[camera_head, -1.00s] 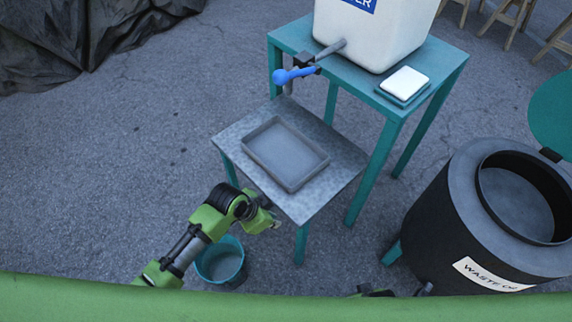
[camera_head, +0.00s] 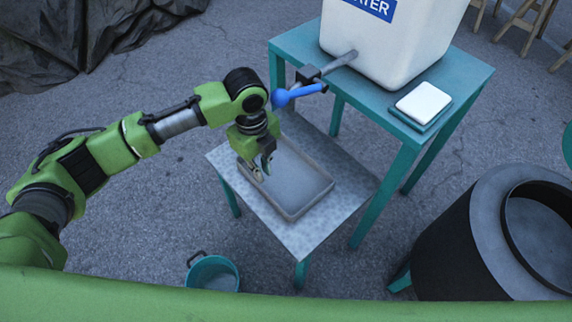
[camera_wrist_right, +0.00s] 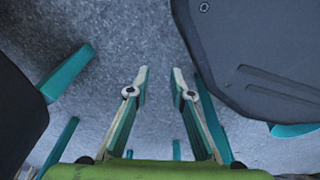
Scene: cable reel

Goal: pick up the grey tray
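The grey tray (camera_head: 300,186) is a shallow rectangular tray lying flat on the low metal-topped shelf (camera_head: 345,205).
A white water container (camera_head: 385,40) with a blue-handled tap (camera_head: 296,94) stands on the teal table (camera_head: 455,65), the tap close to my left wrist. A soap-like white block (camera_head: 424,103) sits there too.

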